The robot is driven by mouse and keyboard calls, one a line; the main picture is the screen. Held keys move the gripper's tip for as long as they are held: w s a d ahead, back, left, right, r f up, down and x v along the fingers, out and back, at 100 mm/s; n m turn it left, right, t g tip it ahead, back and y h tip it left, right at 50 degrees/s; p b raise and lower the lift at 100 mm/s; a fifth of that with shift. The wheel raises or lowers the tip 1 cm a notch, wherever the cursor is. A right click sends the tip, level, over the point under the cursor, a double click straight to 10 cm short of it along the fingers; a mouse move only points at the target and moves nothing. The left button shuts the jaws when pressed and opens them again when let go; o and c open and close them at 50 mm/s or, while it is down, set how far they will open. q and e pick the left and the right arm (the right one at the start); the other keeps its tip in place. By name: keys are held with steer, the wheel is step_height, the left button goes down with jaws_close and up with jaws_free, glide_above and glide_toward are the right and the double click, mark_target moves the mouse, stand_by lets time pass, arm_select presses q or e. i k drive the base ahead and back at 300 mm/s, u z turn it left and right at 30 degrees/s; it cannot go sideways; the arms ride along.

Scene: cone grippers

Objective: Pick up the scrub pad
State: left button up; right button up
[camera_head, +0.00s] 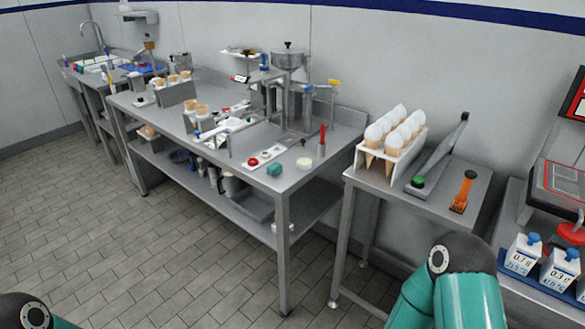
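A small green block (274,170), which looks like the scrub pad, sits on the steel worktable (225,165) near its front right corner. A round cream-coloured piece (304,163) lies just right of it, apart from it. A white strip with red knobs (263,157) lies to its left and behind. Only teal links of my arms show along the bottom edge, one at the lower left corner and one at the lower right. Neither of my grippers is in view, and nothing touches the green block.
A side table (475,185) on the right carries a rack of white-topped cones (391,140) and an orange-handled tool (463,191). Cartons (522,254) stand at far right. A metal machine (288,70) stands behind the block. The tiled floor (130,240) in front is clear.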

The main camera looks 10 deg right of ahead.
mark_target(272, 170)
steer(key=i, duration=0.9)
